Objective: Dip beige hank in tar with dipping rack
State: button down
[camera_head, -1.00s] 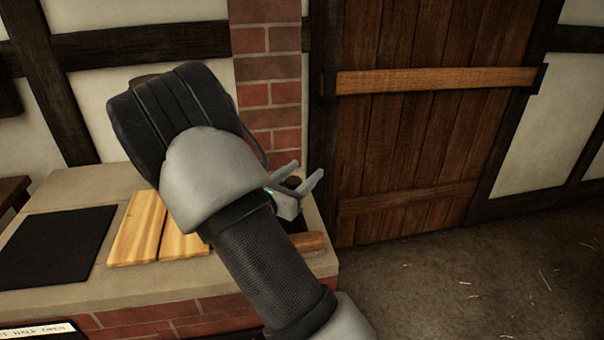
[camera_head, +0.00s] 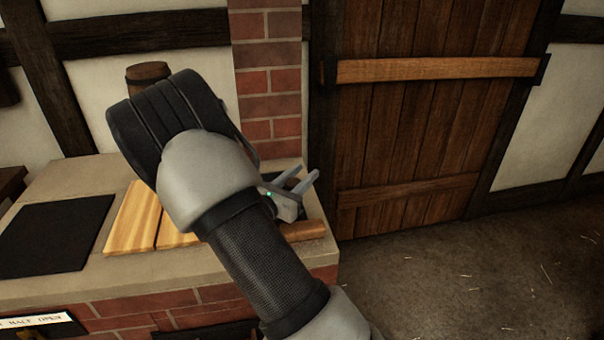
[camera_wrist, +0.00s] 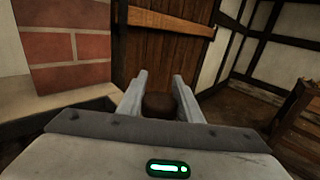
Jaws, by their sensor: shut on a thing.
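My gripper (camera_head: 304,181) is over the right end of the brick hearth, mostly behind my own arm. In the wrist view its two fingers (camera_wrist: 160,90) stand on either side of a dark brown round thing (camera_wrist: 160,106), which looks like the end of a knob or handle. I cannot tell if this belongs to the dipping rack. A short reddish-brown wooden piece (camera_head: 304,231) lies at the hearth's right end below the gripper. I cannot make out the beige hank or the tar in either view.
The brick hearth (camera_head: 60,283) has a black plate (camera_head: 52,236) and light wooden boards (camera_head: 133,222) on top. A small barrel (camera_head: 148,74) stands behind. A brick pillar (camera_head: 270,90) and a plank door (camera_head: 420,120) rise beyond.

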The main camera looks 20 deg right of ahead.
jog(key=c, duration=1.3)
grip_release()
jog(key=shift+o, duration=0.2)
jog(key=p+v, duration=0.2)
jog(key=v, duration=1.5)
jog(key=shift+a, duration=0.25)
jog(key=shift+s, duration=0.15)
